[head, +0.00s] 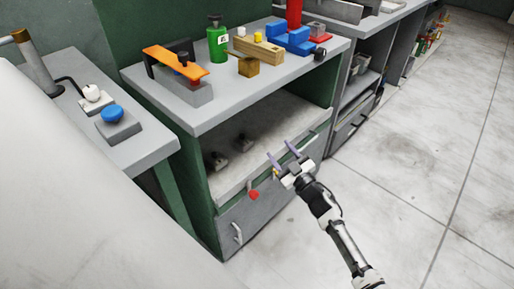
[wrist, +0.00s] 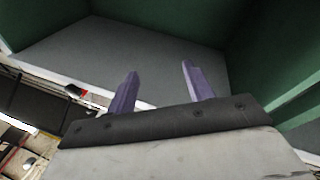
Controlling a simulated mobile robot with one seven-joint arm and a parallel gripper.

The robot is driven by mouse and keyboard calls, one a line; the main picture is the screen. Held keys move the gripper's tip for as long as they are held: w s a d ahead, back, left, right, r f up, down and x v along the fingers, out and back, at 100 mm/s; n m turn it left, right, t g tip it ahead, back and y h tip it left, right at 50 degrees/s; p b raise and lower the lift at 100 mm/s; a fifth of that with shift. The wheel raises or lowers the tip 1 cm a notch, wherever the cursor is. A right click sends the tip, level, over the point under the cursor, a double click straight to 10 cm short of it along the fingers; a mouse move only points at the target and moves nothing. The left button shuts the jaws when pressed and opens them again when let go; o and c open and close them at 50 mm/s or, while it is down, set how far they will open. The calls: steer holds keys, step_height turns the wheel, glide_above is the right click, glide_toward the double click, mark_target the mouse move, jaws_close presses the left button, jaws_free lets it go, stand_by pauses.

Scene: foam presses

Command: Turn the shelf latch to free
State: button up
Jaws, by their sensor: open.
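A small red knob (head: 254,195), which looks like the shelf latch, sits on the front edge of the lower shelf (head: 232,180) in the head view. I cannot tell its turned position. My gripper (head: 281,152) is in front of the shelf, to the right of the red knob and apart from it. Its two purple fingers are spread with nothing between them. In the wrist view the fingers (wrist: 157,74) point toward a plain grey surface, and a small red piece (wrist: 75,90) shows at the left, outside the fingers.
Dark fittings (head: 217,160) stand inside the shelf bay. Below is a grey front with a handle (head: 237,233). The worktop (head: 205,120) above holds a green bottle (head: 218,42), an orange-topped clamp (head: 176,62) and blue blocks (head: 290,38). The floor at right is clear.

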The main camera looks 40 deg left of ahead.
mark_target(257, 197)
steer(key=s+d+f+g, duration=0.2)
steer(key=s+d+f, duration=0.1)
steer(key=f, duration=0.3)
steer(key=s+d+f+g+h, duration=0.1)
steer(key=s+d+f, duration=0.25)
steer(key=f, duration=0.25)
steer(key=s+d+f+g, duration=0.2)
steer(key=d+f, duration=0.2)
steer(key=f, duration=0.2)
steer(key=a, duration=1.4)
steer(key=shift+w+f, duration=0.3)
steer(key=c, duration=1)
steer(key=shift+o, duration=0.2)
